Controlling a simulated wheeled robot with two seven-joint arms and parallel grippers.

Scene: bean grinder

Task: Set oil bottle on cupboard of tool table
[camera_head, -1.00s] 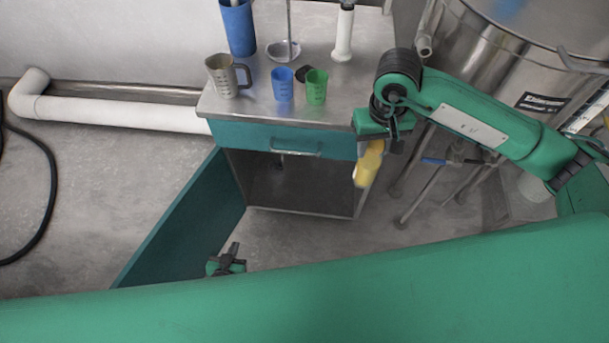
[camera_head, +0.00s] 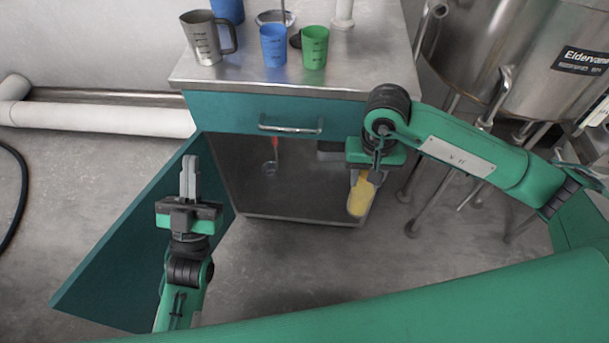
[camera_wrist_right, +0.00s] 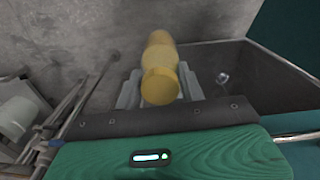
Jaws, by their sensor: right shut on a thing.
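The yellow oil bottle (camera_head: 359,200) is held in my right gripper (camera_head: 363,178), in front of the right side of the open cupboard (camera_head: 290,208). In the right wrist view the bottle (camera_wrist_right: 160,75) sits between the grey fingers, with the cupboard interior (camera_wrist_right: 255,80) to the right. The tool table (camera_head: 330,78) has a teal drawer front above the cupboard. The cupboard door (camera_head: 120,245) stands swung out to the left. My left gripper (camera_head: 188,172) is by the door's inner side, its fingers close together and empty.
A red-handled tool (camera_head: 274,148) is inside the cupboard. On the tabletop are a metal jug (camera_head: 203,42), a blue cup (camera_head: 273,45) and a green cup (camera_head: 314,47). A steel vat (camera_head: 500,45) with legs stands at the right. A white pipe (camera_head: 100,119) runs at the left.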

